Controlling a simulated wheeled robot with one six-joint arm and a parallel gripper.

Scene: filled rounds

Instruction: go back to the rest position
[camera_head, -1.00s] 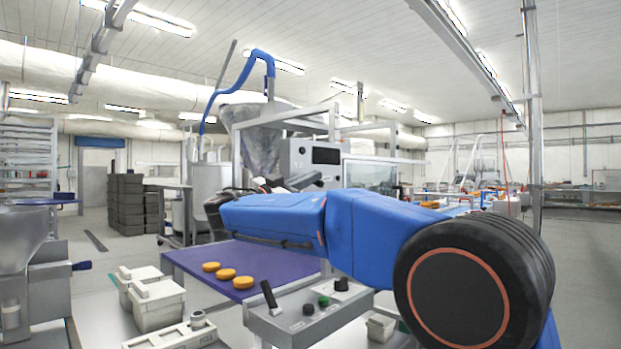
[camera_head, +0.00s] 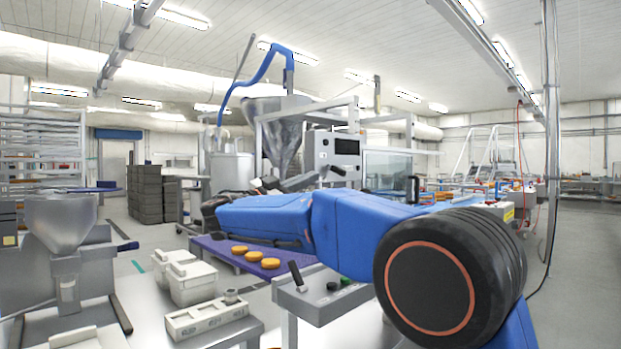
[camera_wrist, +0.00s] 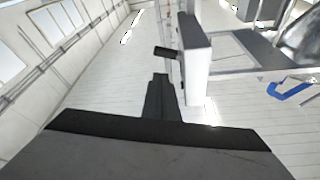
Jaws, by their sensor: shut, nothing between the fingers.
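My gripper (camera_wrist: 160,82) shows in the wrist view as a dark, narrow shape reaching up from the wide dark wrist. Its fingers are together with nothing between them. In the head view my blue arm stretches leftward across the middle, in front of the machines. The gripper's fingers cannot be made out clearly there. Three orange-brown rounds (camera_head: 254,256) lie in a row on the purple belt (camera_head: 225,247), below and apart from my arm.
A control box (camera_head: 325,296) with a lever and buttons stands below my arm. White tubs (camera_head: 190,282) and a pale block with holes (camera_head: 206,318) are left of it. A hopper machine (camera_head: 62,235) stands at far left. Grey floor is open at right.

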